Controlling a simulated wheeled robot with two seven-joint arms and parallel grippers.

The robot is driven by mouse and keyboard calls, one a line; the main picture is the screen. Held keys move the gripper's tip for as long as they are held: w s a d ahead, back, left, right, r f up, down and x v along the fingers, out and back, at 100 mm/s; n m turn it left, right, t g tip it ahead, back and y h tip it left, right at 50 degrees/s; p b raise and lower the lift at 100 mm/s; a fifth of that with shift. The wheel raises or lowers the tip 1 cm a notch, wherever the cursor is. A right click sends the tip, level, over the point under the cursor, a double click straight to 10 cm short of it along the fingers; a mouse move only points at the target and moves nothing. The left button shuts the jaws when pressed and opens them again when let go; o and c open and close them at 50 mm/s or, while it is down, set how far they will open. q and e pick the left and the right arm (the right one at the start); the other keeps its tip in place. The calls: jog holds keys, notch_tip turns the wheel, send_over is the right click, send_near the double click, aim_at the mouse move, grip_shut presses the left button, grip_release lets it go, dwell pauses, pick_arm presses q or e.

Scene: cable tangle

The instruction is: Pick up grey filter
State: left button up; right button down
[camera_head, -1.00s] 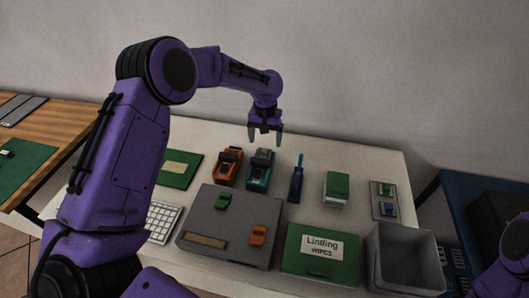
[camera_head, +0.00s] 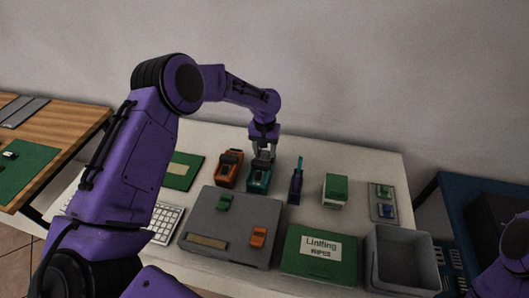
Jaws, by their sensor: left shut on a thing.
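My left gripper (camera_head: 264,152) points down at the far end of the teal device (camera_head: 259,179), in the back middle of the white table. Its fingers are shut on a small grey piece at the top of that device. This fits the grey filter, but it is mostly hidden by the fingers and too small to make out clearly. The piece is still at the device, with no gap that I can see. My right gripper is not in view; only part of my right arm shows at the right edge.
An orange device (camera_head: 229,168) stands close on the left of the teal one, and a blue upright tool (camera_head: 296,182) on the right. A grey case (camera_head: 229,229), a green wipes box (camera_head: 320,255) and a grey bin (camera_head: 403,260) stand in front. The table's back strip is clear.

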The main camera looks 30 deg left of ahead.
aim_at(265, 151)
pick_arm(q)
jog(key=shift+r, duration=0.25)
notch_tip(265, 151, up, 3)
jog(key=shift+s+d+r+b, duration=0.1)
jog(key=shift+s+d+b, duration=0.05)
jog(key=shift+b, duration=0.8)
jog(key=s+r, duration=0.1)
jog(key=s+d+r, duration=0.1)
jog(key=r, duration=0.1)
jog(key=s+d+r+b, duration=0.1)
jog(key=shift+r, duration=0.15)
jog(key=s+d+r+b, duration=0.1)
jog(key=s+d+r, duration=0.4)
jog(key=s, duration=0.3)
jog(key=shift+s+b, duration=0.25)
jog(key=shift+b, duration=0.15)
jog(key=shift+d, duration=0.1)
